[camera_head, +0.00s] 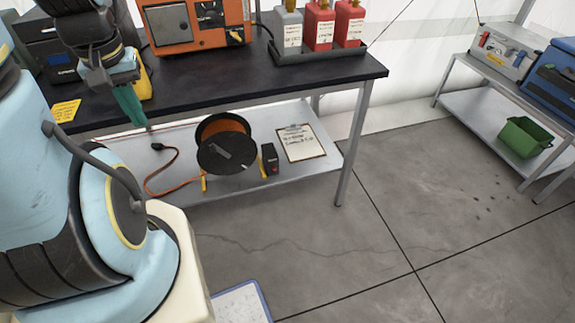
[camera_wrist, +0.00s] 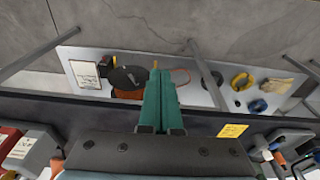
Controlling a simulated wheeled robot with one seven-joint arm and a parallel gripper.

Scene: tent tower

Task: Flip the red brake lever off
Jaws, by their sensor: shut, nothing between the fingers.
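The cable reel (camera_head: 226,144), with orange cable and black flanges, stands on the lower shelf; it also shows in the wrist view (camera_wrist: 129,78). A small black box (camera_head: 269,159) with a red part stands just right of the reel, and in the wrist view (camera_wrist: 105,66) to its left. The red part is too small to tell whether it is the brake lever; no other lever is clear. My gripper (camera_head: 148,127), with green fingers, is shut and empty. It points down at the bench's front edge, left of the reel and apart from it. Its fingers (camera_wrist: 160,72) fill the wrist view's middle.
The black bench top (camera_head: 265,72) overhangs the shelf (camera_head: 325,165). It carries an orange machine (camera_head: 195,25) and a tray with red and grey bottles (camera_head: 320,25). A clipboard (camera_head: 301,143) lies right of the box. A bench leg (camera_head: 353,145) bounds the right side; the floor in front is open.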

